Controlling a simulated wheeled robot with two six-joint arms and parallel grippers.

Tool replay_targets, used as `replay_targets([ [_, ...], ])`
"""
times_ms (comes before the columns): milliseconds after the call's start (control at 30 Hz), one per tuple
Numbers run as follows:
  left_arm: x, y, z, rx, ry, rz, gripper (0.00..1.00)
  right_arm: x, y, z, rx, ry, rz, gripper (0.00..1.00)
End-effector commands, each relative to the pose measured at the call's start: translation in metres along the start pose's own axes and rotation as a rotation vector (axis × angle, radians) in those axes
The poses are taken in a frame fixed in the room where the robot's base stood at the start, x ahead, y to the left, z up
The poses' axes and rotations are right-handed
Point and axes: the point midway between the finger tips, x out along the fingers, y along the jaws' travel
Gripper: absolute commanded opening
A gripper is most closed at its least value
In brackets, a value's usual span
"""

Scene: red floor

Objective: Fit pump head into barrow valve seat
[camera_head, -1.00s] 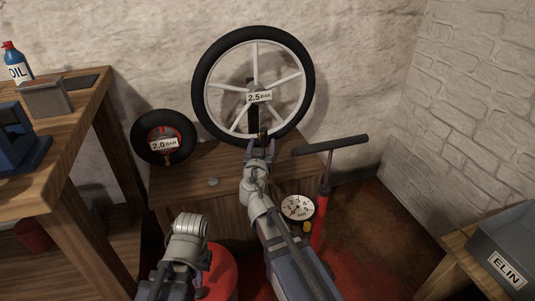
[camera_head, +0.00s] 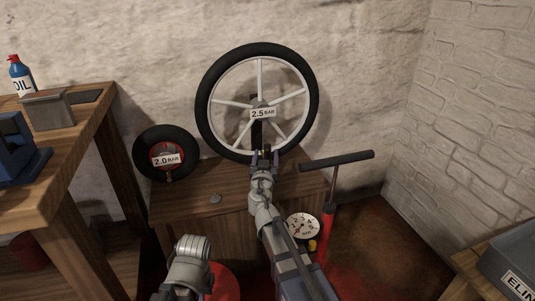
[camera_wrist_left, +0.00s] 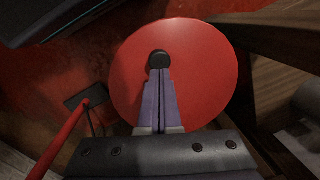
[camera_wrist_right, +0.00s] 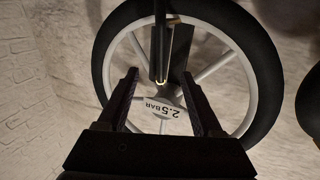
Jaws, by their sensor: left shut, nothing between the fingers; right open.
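The small black barrow wheel (camera_head: 138,153) with a red hub stands on the left of the wooden chest, labelled 2.0 BAR (camera_head: 166,159). A brassy part below its label may be the valve seat. The red floor pump (camera_head: 328,228) stands right of the chest with a black T-handle (camera_head: 337,159). I cannot make out the pump head. My right gripper (camera_head: 264,152) is open in front of the large wheel's lower part; in its wrist view the fingers (camera_wrist_right: 163,85) straddle the 2.5 BAR label's direction. My left gripper (camera_wrist_left: 160,72) is shut and empty above a red disc.
A gauge (camera_head: 302,226) sits beside the pump. A workbench (camera_head: 85,125) is left, a grey ELIN box (camera_head: 512,262) right.

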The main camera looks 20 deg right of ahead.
Motion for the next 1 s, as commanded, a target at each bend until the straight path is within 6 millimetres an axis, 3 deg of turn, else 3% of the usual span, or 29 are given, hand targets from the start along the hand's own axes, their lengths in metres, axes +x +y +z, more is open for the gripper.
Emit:
replay_targets([
  [267,-0.005,-0.001,0.000,0.001,0.000,0.000,0.00,0.041,0.002,-0.005,0.000,0.000,0.001,0.67],
  [533,-0.005,-0.001,0.000,0.001,0.000,0.000,0.00,0.043,0.003,-0.005,0.000,0.000,0.000,0.66],
  [1000,-0.005,-0.001,0.000,0.001,0.000,0.000,0.00,0.042,0.002,-0.005,0.000,0.000,0.000,0.13],
])
